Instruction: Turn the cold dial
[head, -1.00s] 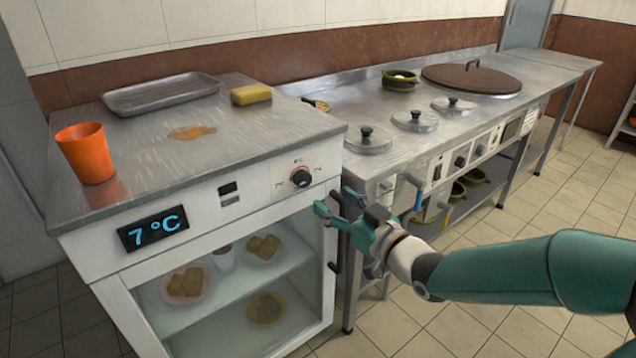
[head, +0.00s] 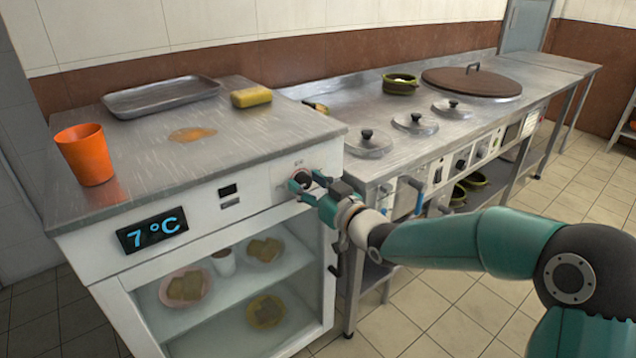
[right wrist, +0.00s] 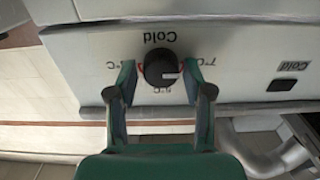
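The cold dial (head: 302,177) is a round black knob on the white front panel of the fridge cabinet, partly covered by my gripper in the head view. It shows clearly in the right wrist view (right wrist: 160,67), upside down below the word "Cold", with a white pointer mark. My right gripper (head: 306,184) is at the panel with one finger on each side of the dial. In the right wrist view its fingers (right wrist: 160,75) look open, with narrow gaps beside the knob; contact is not clear. A display (head: 152,231) reads 7 °C. My left gripper is not in view.
An orange cup (head: 85,154), a metal tray (head: 160,96) and a yellow sponge (head: 251,96) are on the cabinet top. Plates of food show behind the glass door below, with a dark handle (head: 335,258). A steel stove counter (head: 440,135) stands to the right.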

